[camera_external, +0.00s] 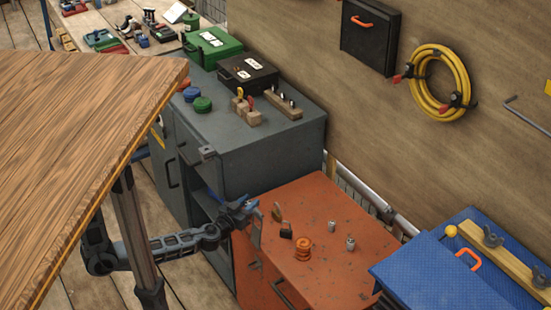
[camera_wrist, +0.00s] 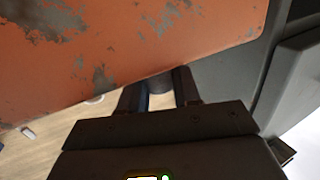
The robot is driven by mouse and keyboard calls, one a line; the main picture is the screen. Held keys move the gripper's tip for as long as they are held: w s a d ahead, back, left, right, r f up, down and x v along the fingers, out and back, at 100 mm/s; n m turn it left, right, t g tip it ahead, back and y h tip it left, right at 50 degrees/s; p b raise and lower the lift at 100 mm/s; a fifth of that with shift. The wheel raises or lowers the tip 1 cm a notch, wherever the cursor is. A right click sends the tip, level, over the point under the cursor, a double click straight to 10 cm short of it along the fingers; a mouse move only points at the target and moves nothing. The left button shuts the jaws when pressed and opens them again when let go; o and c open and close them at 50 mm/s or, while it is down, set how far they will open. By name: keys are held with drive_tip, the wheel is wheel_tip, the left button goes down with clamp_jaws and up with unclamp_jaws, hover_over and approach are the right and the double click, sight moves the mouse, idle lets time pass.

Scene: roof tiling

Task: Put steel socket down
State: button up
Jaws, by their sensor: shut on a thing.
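In the external view my gripper (camera_external: 250,207) is at the left edge of the worn orange cabinet (camera_external: 325,195), and the held piece cannot be made out there. In the wrist view the orange surface (camera_wrist: 110,50) fills the upper left, beyond the fingertips. Two small silver socket-like cylinders, one (camera_external: 331,226) nearer the back and one (camera_external: 350,243) to its right, stand on the orange cabinet top.
On the orange top are an orange coil (camera_external: 302,248) and small padlock-like pieces (camera_external: 286,231). Its back and right areas are mostly clear. A taller grey cabinet (camera_external: 245,140) stands to the left, a blue chest (camera_external: 440,275) to the right. A wooden tabletop (camera_external: 80,130) overhangs my arm.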

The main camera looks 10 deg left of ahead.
drive_tip(key=shift+f, duration=0.2)
drive_tip(key=shift+f, duration=0.15)
drive_tip(key=shift+f, duration=0.1)
drive_tip(key=o, duration=1)
drive_tip(key=shift+o, duration=0.2)
drive_tip(key=shift+f+b, duration=0.15)
drive_tip(key=shift+b, duration=0.45)
